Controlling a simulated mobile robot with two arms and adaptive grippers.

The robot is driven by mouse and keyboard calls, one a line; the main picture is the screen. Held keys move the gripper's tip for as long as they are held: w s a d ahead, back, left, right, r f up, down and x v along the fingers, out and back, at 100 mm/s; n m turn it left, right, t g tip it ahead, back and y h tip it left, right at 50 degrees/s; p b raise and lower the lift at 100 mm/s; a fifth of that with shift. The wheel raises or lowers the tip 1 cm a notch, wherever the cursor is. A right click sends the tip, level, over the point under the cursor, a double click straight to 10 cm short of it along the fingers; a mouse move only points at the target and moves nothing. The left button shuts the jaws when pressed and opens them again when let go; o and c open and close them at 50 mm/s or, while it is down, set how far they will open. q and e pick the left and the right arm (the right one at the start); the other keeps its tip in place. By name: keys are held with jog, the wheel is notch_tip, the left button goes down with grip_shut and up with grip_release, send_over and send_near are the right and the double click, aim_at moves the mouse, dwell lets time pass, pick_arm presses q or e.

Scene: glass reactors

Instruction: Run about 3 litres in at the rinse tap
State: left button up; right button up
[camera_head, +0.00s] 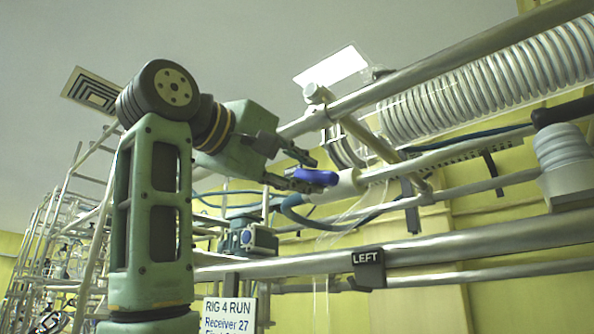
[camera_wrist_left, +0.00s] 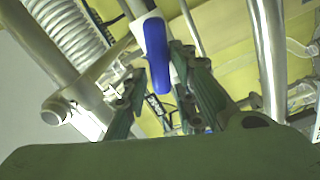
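The tap's blue lever (camera_head: 316,176) is at the end of a pale fitting (camera_head: 345,186) with a blue hose below it, in the middle of the head view. In the left wrist view the lever (camera_wrist_left: 157,55) runs lengthwise between my fingers. My left gripper (camera_head: 306,172) reaches it from the left. Its fingers, also in the wrist view (camera_wrist_left: 157,78), are parted on either side of the lever, with a narrow gap showing. I see no firm grip. My right gripper is out of view. No liquid level or volume reading is legible.
A metal rail with a "LEFT" tag (camera_head: 369,268) runs below the tap. A coiled glass condenser (camera_head: 490,85) and a steel pipe lie above right. A sign (camera_head: 229,316) reads "RIG 4 RUN, Receiver 27". Scaffold racks stand at the left.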

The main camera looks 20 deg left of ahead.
pick_arm(q)
jog(key=shift+o, duration=0.6)
jog(key=shift+w+d+f, duration=0.1)
jog(key=shift+w+d, duration=0.05)
jog(key=shift+w, duration=0.05)
jog(key=v, duration=1.2)
dwell(6.0)
